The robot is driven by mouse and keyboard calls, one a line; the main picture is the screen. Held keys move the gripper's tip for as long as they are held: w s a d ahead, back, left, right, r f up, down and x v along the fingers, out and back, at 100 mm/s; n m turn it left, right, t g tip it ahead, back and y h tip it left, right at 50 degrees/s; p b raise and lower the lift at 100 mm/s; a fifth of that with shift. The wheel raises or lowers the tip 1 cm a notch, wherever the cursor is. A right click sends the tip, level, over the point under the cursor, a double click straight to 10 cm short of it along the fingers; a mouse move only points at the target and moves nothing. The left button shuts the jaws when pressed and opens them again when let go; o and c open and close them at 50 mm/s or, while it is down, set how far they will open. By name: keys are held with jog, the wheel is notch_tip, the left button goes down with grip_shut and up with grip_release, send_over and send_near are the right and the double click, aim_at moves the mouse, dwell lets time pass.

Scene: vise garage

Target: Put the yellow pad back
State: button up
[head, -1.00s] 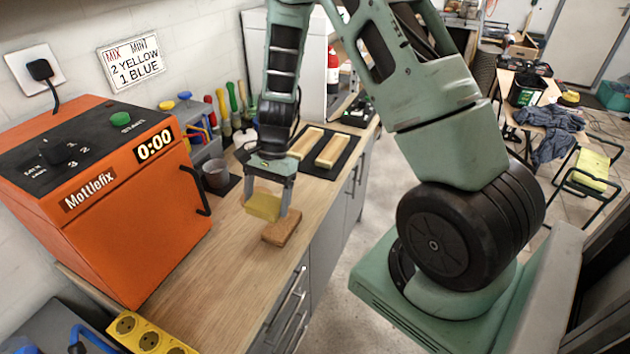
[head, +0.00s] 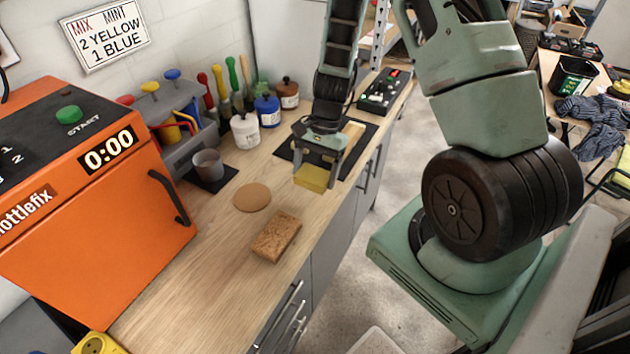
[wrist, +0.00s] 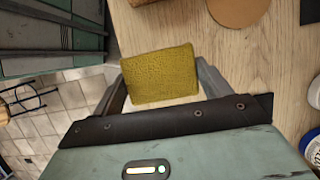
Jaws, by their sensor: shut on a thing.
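The yellow pad (head: 312,179) is a small flat block with a rough surface. My gripper (head: 315,172) is shut on it and points down over the counter, at the near edge of the black mat (head: 285,151). In the wrist view the pad (wrist: 155,76) sits between the two fingers (wrist: 160,88) with bare wood beside it. A pale wooden block (head: 352,134) shows on the mat behind my gripper; my arm hides part of the mat. I cannot tell how high the pad is above the surface.
A brown block (head: 276,237) and a round tan disc (head: 252,197) lie on the wooden counter (head: 190,290). A grey cup (head: 208,164), a white jar (head: 246,131) and a blue jar (head: 268,111) stand along the wall side. The orange machine (head: 95,215) is at left.

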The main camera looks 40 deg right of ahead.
aim_at(315, 183)
jog(key=shift+f+p, duration=0.3)
jog(key=shift+f, duration=1.8)
jog(key=shift+f, duration=0.2)
jog(key=o, duration=1)
jog(key=shift+r, duration=0.1)
jog(key=shift+c, duration=0.2)
